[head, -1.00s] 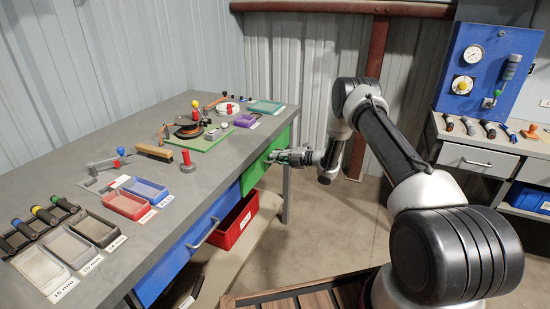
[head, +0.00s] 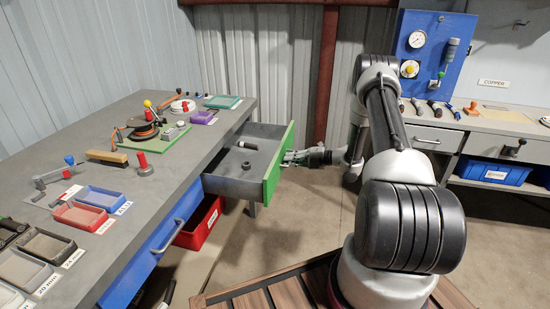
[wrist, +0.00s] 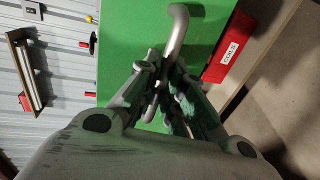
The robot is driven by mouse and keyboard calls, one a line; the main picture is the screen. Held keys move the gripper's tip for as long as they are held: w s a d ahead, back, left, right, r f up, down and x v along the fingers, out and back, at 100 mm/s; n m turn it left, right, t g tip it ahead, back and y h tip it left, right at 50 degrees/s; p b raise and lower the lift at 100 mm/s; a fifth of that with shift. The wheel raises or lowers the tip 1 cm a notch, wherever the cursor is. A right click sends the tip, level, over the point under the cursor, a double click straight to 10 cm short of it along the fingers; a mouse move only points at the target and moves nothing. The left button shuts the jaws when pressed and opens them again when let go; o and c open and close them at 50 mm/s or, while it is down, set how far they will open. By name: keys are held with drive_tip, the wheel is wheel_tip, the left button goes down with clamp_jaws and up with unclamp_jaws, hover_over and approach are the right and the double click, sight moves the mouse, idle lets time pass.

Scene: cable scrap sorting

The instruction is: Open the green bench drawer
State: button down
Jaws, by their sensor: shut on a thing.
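The green bench drawer (head: 280,163) is pulled well out of the grey workbench in the head view. Its grey inside shows, with a dark ring-shaped piece and a dark cylinder with a light end in it. My gripper (head: 290,158) is at the outer face of the green front. In the wrist view the green front (wrist: 125,40) fills the middle and the curved grey drawer handle (wrist: 179,30) runs down between the fingers of my gripper (wrist: 160,75). The fingers are shut on the handle.
The blue drawer (head: 160,238) beside it is shut. A red bin (head: 203,222) stands under the bench. The grey bench top (head: 125,187) carries trays, a brush and a reel. A second bench with a blue gauge panel (head: 432,60) stands at the right. Floor is clear between.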

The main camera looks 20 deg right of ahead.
drive_tip(key=shift+f+v, duration=0.2)
drive_tip(key=shift+v, duration=0.9)
drive_tip(key=shift+f+v, duration=0.2)
drive_tip(key=shift+v, duration=0.9)
drive_tip(key=shift+f, duration=0.1)
drive_tip(key=c, duration=1.5)
unclamp_jaws()
drive_tip(key=shift+d, duration=0.1)
drive_tip(key=v, duration=1.2)
